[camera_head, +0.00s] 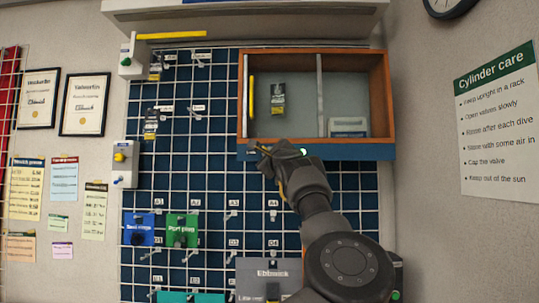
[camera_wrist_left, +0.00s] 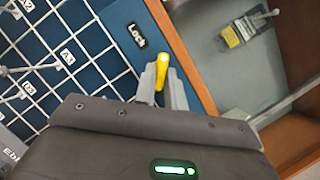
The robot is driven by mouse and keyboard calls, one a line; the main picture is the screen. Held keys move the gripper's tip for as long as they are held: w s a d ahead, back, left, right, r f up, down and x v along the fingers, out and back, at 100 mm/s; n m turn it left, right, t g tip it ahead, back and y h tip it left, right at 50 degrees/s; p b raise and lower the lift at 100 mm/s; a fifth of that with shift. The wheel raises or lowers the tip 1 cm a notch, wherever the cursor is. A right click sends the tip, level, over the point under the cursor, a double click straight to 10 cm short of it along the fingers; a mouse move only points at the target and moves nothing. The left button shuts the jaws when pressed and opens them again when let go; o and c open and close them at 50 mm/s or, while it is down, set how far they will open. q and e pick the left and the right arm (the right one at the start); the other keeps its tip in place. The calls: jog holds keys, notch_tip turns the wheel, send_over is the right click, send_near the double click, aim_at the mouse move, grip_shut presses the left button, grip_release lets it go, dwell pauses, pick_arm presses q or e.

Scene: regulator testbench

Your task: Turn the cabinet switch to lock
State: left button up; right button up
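The cabinet (camera_head: 391,100) is an open wooden box with a grey inside, fixed on the wall grid. A blue strip (camera_head: 345,152) runs under it. In the left wrist view the strip carries a "Lock" label (camera_wrist_left: 137,35). Next to that label is the yellow switch handle (camera_wrist_left: 162,70). My left gripper (camera_wrist_left: 163,78) has one grey finger on each side of the handle, close against it, and looks shut on it. In the head view my left gripper (camera_head: 258,149) is at the cabinet's lower left corner and hides the switch. My right gripper is not in view.
Inside the cabinet are a tagged item (camera_head: 278,100), a divider (camera_head: 320,95) and a pale box (camera_head: 348,127). The grid has several hooks, with a blue card (camera_head: 139,229) and green card (camera_head: 182,230) at lower left.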

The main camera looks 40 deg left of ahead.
pick_arm(q)
jog(key=o, duration=0.5)
jog(key=shift+w+f, duration=0.1)
jog(key=shift+c, duration=0.2)
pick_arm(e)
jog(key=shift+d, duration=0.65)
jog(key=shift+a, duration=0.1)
